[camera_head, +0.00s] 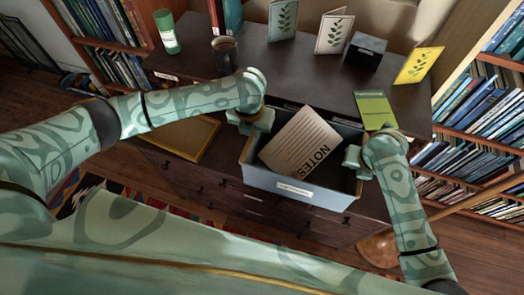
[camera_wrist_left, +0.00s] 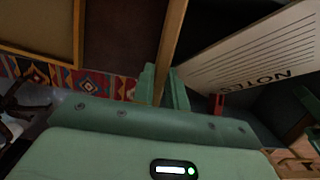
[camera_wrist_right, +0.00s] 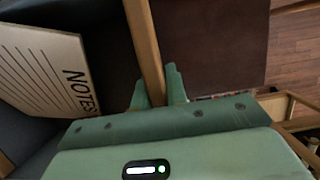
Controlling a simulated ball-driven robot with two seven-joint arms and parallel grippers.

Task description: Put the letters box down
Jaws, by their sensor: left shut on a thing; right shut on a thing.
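The letters box (camera_head: 262,178) is an open blue-grey box with a pale label on its front wall, at the front edge of the dark desk (camera_head: 300,75). A cream NOTES pad (camera_head: 297,145) leans inside it. My left gripper (camera_head: 254,124) is shut on the box's left wall, and my right gripper (camera_head: 356,163) on its right wall. The wrist views show the fingers either side of the wooden rim, in the left wrist view (camera_wrist_left: 172,45) and the right wrist view (camera_wrist_right: 145,45). The box's underside is hidden, so I cannot tell whether it touches the desk.
On the desk stand a green cylinder (camera_head: 167,32), a dark mug (camera_head: 224,54), leaf-print cards (camera_head: 334,33), a black box (camera_head: 365,51) and a yellow card (camera_head: 418,65). A green booklet (camera_head: 374,108) lies right of the box. Bare desk shows behind it. Bookshelves flank both sides.

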